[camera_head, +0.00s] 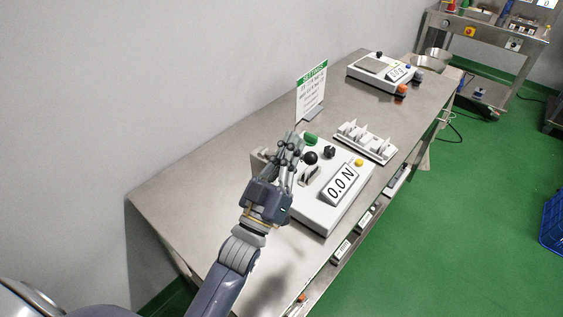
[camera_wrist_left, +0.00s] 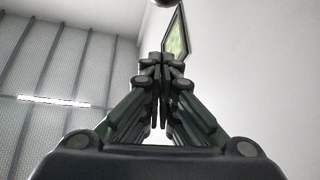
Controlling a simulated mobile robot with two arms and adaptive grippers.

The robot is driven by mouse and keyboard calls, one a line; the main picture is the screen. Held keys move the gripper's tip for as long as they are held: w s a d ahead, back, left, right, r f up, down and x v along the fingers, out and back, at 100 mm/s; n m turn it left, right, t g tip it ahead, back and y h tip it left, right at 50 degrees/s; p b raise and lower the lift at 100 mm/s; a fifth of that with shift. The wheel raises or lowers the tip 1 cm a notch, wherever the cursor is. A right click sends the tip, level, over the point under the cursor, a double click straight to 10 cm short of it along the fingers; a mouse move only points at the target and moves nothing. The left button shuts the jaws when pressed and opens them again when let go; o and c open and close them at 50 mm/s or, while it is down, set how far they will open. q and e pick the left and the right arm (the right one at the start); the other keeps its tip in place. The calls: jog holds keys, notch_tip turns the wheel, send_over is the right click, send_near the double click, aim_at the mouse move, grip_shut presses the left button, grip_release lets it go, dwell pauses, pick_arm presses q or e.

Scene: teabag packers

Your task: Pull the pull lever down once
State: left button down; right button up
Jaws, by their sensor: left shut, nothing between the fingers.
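A white device (camera_head: 318,208) with a display reading "0.0 N" sits on the steel table. It carries a black ball knob (camera_head: 310,158), which looks like the end of the pull lever, plus another black knob, a green part and a yellow button. My left gripper (camera_head: 294,140) is shut and empty beside the ball knob, on its left. I cannot tell whether they touch. The shut fingers also show in the left wrist view (camera_wrist_left: 161,75), with a dark rounded thing cut off at the top edge. The gripper hides part of the device's left side. My right gripper is not in view.
A green-headed sign (camera_head: 311,90) stands behind the device. A white rack (camera_head: 364,140) and a scale-like device (camera_head: 382,72) sit farther along the steel table (camera_head: 190,205). A wall runs along the left. The near table top is clear.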

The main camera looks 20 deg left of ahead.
pick_arm(q)
jog(key=shift+w+d+f, duration=0.25)
jog(key=shift+f, duration=0.3)
jog(key=shift+w+d+f, duration=0.2)
jog(key=shift+f, duration=0.35)
jog(key=shift+w+d+f, duration=0.25)
jog(key=shift+f, duration=0.3)
notch_tip(320, 180, down, 12)
jog(key=s+d+m+g+h+b, duration=0.1)
jog(key=m+g+h+b, duration=0.4)
jog(key=m, duration=1.1)
jog(key=shift+d+m+h+b, duration=0.3)
jog(key=shift+d+h+b, duration=0.8)
jog(key=shift+h, duration=1.1)
jog(key=shift+a+f, duration=0.1)
jog(key=shift+a, duration=0.15)
